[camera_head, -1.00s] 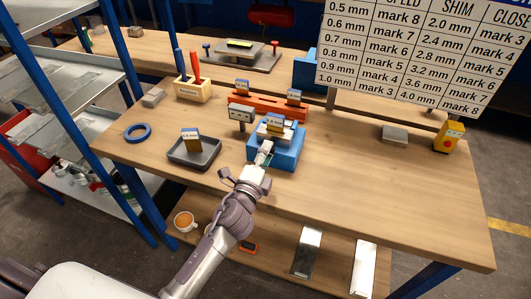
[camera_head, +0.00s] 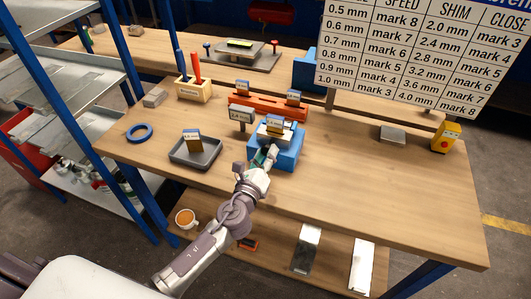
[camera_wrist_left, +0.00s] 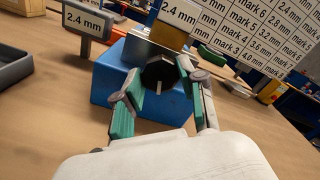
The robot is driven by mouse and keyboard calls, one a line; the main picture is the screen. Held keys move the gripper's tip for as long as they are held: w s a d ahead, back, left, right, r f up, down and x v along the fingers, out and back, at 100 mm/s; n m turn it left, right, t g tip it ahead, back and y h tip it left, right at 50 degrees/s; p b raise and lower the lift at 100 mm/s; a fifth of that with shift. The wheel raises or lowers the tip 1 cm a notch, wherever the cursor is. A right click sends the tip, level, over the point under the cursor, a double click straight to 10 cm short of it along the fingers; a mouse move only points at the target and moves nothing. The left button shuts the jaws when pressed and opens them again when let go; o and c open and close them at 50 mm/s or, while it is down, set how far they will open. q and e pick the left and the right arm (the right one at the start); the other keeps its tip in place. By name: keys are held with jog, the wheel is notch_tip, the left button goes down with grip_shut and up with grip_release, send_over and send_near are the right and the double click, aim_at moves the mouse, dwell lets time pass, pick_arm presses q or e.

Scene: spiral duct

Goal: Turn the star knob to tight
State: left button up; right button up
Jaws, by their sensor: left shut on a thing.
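The star knob (camera_wrist_left: 159,73) is dark, with a pale mark line, on the near face of the blue block (camera_wrist_left: 108,80). The blue block also shows in the head view (camera_head: 290,158). My left gripper (camera_wrist_left: 157,88) has its green-padded fingers on both sides of the knob and is shut on it. In the head view the left gripper (camera_head: 264,157) reaches the block's front and hides the knob. A 2.4 mm shim block (camera_wrist_left: 176,18) sits in the metal top of the blue block. My right gripper is not in view.
A sign reading 2.4 mm (camera_wrist_left: 84,22) stands left of the blue block. A grey tray (camera_head: 210,156) with a labelled block lies further left. An orange rack (camera_head: 262,106) is behind. The bench to the right is mostly clear.

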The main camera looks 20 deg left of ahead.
pick_arm(q)
jog(key=shift+m, duration=0.5)
jog(key=o, duration=1.1)
jog(key=shift+o, duration=0.2)
jog(key=s, duration=1.2)
jog(key=shift+a, duration=0.2)
